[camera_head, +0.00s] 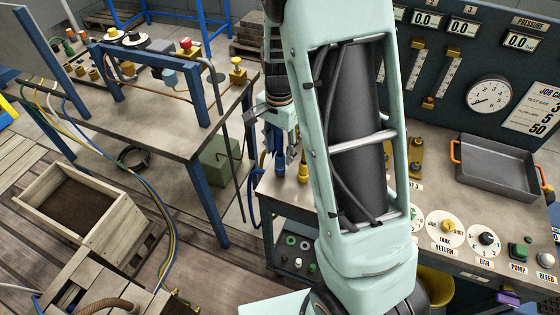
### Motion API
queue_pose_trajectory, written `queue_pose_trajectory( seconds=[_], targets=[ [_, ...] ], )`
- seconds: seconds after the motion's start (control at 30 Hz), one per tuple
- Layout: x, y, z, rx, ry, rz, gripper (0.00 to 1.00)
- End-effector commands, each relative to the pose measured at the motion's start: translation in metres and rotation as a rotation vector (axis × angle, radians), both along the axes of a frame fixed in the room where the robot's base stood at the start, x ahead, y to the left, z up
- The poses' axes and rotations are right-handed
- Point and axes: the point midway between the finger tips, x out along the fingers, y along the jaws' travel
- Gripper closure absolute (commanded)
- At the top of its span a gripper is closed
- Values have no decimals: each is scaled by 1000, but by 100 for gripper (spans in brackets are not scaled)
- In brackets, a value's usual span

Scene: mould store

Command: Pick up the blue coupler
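A blue upright piece, which looks like the blue coupler (280,163), stands at the left end of the panel bench, partly hidden by my gripper. A yellow coupler (304,172) stands just to its right. My gripper (281,150) points down over that corner of the bench, left of my large pale green arm link. Its fingers are small and overlap the blue parts in this view. I cannot tell whether they touch the coupler or whether they are open or shut.
The panel bench carries a grey tray (497,172) with orange handles, dials and buttons at right. A workbench (165,135) with blue legs stands at left. A wooden crate (75,205) and hoses lie on the floor. My arm hides the bench middle.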

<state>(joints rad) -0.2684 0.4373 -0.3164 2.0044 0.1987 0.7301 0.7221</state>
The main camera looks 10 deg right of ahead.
Motion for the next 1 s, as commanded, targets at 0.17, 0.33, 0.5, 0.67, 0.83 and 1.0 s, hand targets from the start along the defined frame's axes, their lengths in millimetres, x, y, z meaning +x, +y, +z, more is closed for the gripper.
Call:
queue_pose_trajectory(
  seconds=[0.17, 0.33, 0.5, 0.67, 0.83, 1.0],
  targets=[
    [0, -1, -22, -1, 1, 0, 60],
    [0, -1, -26, 0, -1, 0, 60],
    [0, -1, -26, 0, -1, 0, 65],
    [0, -1, -26, 0, -1, 0, 82],
    [1, -1, -26, 0, -1, 0, 100],
    [1, -1, -26, 0, -2, 0, 100]
  ],
)
